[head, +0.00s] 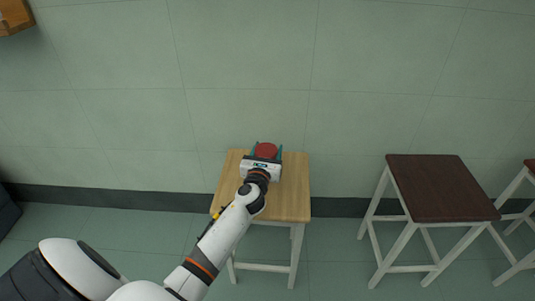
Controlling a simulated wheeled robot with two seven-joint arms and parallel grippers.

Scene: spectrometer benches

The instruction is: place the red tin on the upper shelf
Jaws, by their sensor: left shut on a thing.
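The red tin (266,150) is a round red thing at the back of the light wooden stool top. My left gripper (266,153) is shut on it, with a teal finger on each side of the tin. The gripper and wrist hide the tin's lower part, so I cannot tell whether it touches the stool. My right gripper is not in view. No piece that is clearly the upper shelf shows; only a corner of a wooden fixture (14,17) is in view at the top left.
The light wooden stool (292,196) stands against the green tiled wall (245,60). A dark-topped stool (437,187) stands to the right, and part of another (530,166) shows at the right edge. A dark object (6,211) is at the left edge. Floor between the stools is clear.

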